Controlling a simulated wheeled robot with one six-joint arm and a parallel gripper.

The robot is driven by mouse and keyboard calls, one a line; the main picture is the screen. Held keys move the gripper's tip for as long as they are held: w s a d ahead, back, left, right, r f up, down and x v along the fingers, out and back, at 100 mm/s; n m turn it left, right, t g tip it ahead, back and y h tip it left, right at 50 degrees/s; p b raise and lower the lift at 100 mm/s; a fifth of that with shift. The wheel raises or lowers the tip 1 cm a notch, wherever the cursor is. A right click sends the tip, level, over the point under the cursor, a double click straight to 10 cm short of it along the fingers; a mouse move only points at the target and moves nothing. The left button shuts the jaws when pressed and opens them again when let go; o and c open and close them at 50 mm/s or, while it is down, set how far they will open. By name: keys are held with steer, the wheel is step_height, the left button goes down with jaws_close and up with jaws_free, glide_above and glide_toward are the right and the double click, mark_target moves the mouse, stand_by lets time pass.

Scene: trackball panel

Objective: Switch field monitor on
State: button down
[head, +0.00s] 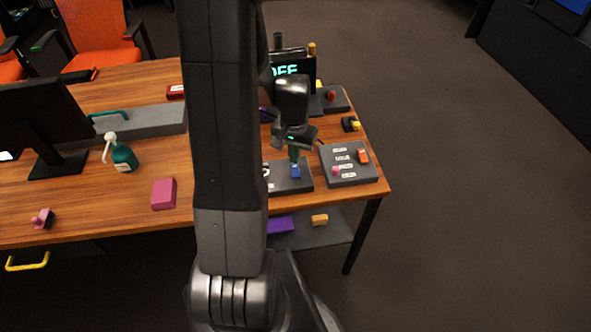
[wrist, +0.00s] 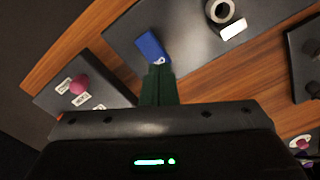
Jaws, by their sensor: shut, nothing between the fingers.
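A dark screen (head: 308,72) with teal letters that look like OFF stands at the back of the table, partly hidden by my arm. A dark panel (head: 306,186) with a blue control (head: 296,171) lies near the front edge. In the wrist view, the blue control (wrist: 152,45) sits on the dark panel (wrist: 195,25) with a small white mark at its near end. My gripper (head: 294,158) is shut and empty, and its green fingertips (wrist: 159,72) are right by that near end. I cannot tell whether they touch it.
Right of it is a panel (head: 345,178) with a pink knob (head: 336,171), an orange control (head: 363,156) and white labels too small to read. A panel with a red knob (head: 331,95) stands behind. A green bottle (head: 124,157) and pink block (head: 164,193) are left.

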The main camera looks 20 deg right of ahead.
steer(key=shift+f+b, duration=0.8)
steer(key=shift+f, duration=0.2)
stand_by(0.3)
steer(key=shift+r, duration=0.15)
steer(key=shift+r+p, duration=2.6)
steer(key=shift+r, duration=0.85)
steer(key=shift+f, duration=0.15)
steer(key=shift+f+b, duration=2.5)
steer(key=shift+f, duration=0.85)
